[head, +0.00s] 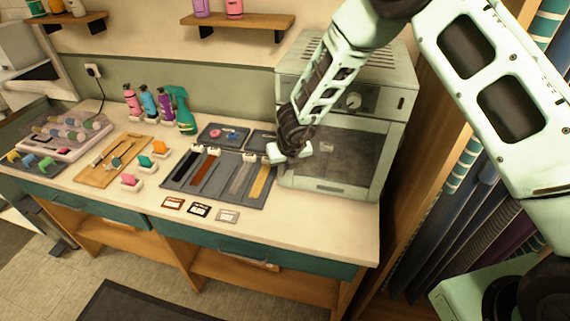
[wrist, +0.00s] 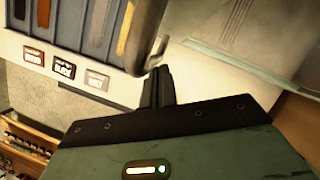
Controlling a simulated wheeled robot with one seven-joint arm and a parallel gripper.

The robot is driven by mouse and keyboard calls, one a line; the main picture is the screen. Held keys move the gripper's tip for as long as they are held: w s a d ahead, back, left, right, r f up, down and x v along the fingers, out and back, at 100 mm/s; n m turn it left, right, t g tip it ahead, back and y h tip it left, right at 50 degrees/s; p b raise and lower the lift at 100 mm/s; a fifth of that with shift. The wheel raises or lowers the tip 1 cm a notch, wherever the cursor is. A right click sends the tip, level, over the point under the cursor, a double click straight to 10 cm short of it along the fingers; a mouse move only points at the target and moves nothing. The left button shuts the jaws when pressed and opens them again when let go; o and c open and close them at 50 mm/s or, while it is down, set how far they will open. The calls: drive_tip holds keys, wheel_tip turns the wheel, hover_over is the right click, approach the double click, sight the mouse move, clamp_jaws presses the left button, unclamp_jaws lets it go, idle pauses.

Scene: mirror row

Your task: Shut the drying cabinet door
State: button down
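The drying cabinet (head: 345,85) is a pale metal box with a knob panel above a windowed door, at the right end of the counter. Its door (head: 352,188) looks flush or nearly flush with the front; I cannot tell if a small gap remains. My gripper (head: 276,155) is in front of the door's left side and hides part of it. In the wrist view my dark fingers (wrist: 158,85) look together, with nothing visible between them. A curved bar, seemingly the door handle (wrist: 143,35), is just beyond the fingertips; contact is unclear.
A dark tray of colour strips (head: 215,178) lies left of the cabinet. Three small label cards (head: 199,210) lie near the counter's front edge. Hanging fabric rolls (head: 450,210) are at the right.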

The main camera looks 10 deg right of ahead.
drive_tip(key=shift+w+d+r, duration=0.15)
drive_tip(key=shift+w+d, duration=0.05)
drive_tip(key=shift+w, duration=0.1)
drive_tip(key=shift+r, duration=0.1)
drive_tip(key=s+d+r+b, duration=0.1)
drive_tip(key=s+r+b, duration=0.1)
drive_tip(key=s+b, duration=0.7)
drive_tip(key=shift+s+r, duration=0.15)
drive_tip(key=shift+s, duration=2.2)
